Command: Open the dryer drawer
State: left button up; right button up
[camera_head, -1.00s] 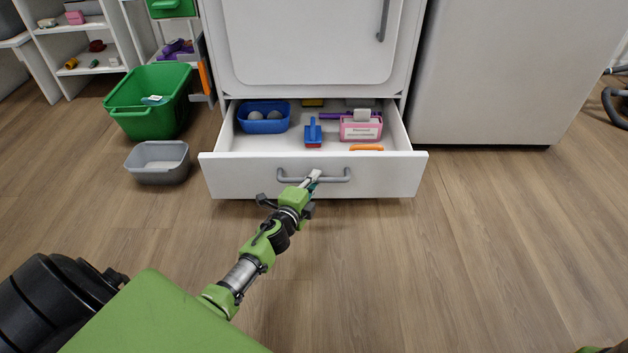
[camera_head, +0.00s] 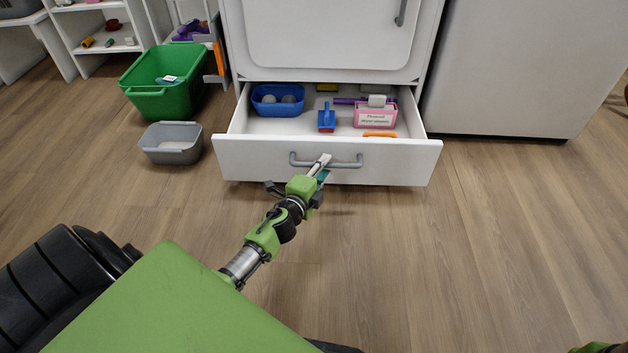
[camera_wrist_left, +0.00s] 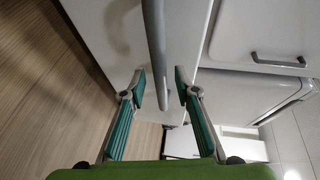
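The white dryer drawer (camera_head: 240,160) is pulled out below the dryer (camera_head: 330,40), with its inside showing. Its grey bar handle (camera_head: 345,164) runs across the drawer front. My left gripper (camera_head: 321,167) is at the middle of this handle. In the left wrist view, the handle (camera_wrist_left: 156,45) passes between the two teal-padded fingers of the left gripper (camera_wrist_left: 161,88). The fingers are apart, with gaps to the bar on both sides. My right gripper is not in view.
The drawer holds a blue bin (camera_head: 277,101), a blue-and-red brush (camera_head: 327,118) and a pink box (camera_head: 375,114). A grey tub (camera_head: 172,143) and a green basket (camera_head: 165,85) stand on the floor to the left. The floor right of the drawer is clear.

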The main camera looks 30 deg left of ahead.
pick_arm(q)
jog(key=v, duration=1)
